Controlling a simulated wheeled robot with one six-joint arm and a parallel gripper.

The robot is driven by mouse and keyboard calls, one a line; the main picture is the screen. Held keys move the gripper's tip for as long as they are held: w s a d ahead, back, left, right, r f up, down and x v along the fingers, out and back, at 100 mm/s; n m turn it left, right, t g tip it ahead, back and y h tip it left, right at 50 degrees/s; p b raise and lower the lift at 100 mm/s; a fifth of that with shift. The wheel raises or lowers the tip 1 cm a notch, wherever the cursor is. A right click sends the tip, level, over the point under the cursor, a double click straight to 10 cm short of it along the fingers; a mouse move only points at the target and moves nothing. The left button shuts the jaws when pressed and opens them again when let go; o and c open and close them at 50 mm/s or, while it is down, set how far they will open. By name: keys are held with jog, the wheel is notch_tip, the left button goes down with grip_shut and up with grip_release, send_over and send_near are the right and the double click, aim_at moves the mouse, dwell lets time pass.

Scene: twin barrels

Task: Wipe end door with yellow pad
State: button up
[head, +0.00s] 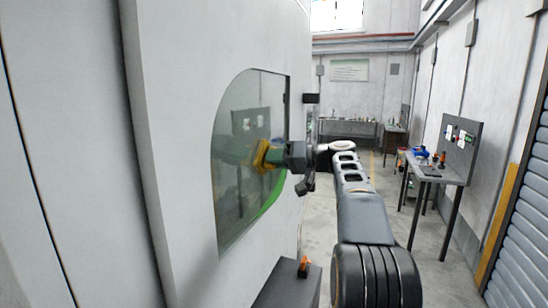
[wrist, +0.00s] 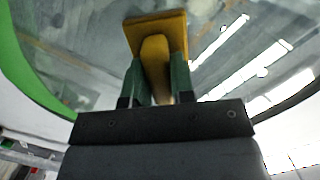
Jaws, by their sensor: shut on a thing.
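The end door is a white panel with a rounded glass window (head: 240,190) on the left of the head view. The glass also shows in the wrist view (wrist: 75,50), with bright reflections. My gripper (head: 278,155) is in front of the glass, its green fingers (wrist: 157,85) shut on the handle of the yellow pad (wrist: 157,30). The yellow pad (head: 262,155) is at the glass, its flat face turned towards it. Whether the pad touches the glass or stands just off it, I cannot tell.
A dark box with an orange knob (head: 303,266) stands low in front of the door. A side table (head: 435,172) with tools stands at the right wall, and a bench (head: 345,121) at the back. The floor between is clear.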

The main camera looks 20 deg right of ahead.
jog(key=w+d+p, duration=0.4)
jog(key=p, duration=0.1)
jog(key=shift+w+d, duration=0.2)
jog(key=shift+d, duration=0.2)
jog(key=shift+a, duration=0.1)
